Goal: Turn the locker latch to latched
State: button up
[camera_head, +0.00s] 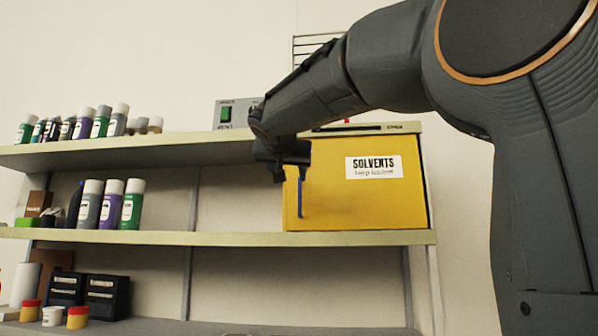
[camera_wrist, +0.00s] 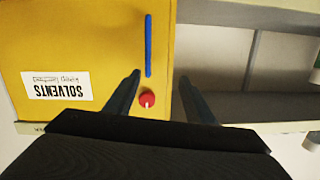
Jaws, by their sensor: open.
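The yellow solvents locker (camera_head: 340,205) stands on the middle shelf with its door shut. The latch, a red round knob (camera_wrist: 147,98) with a white mark, is on the door beside the end of the blue bar handle (camera_wrist: 148,45). The mark points down in the upside-down wrist view. My gripper (camera_wrist: 160,77) is open and empty, its dark fingers showing on either side of the knob; I cannot tell whether they touch it. In the head view my gripper (camera_head: 290,172) is in front of the locker's upper left corner, hiding the knob; the blue handle shows just below.
Several spray cans (camera_head: 110,205) stand left on the middle shelf.

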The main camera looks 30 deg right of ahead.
notch_tip(320, 180, up, 7)
jog(key=s+d+m+t+h, duration=0.1)
jog(key=s+d, duration=0.1)
jog(key=p+x, duration=0.3)
jog(key=x, duration=0.4)
jog(key=shift+f, duration=0.2)
jog(key=shift+a, duration=0.15)
jog(key=c, duration=1.1)
jog(key=shift+o, duration=0.2)
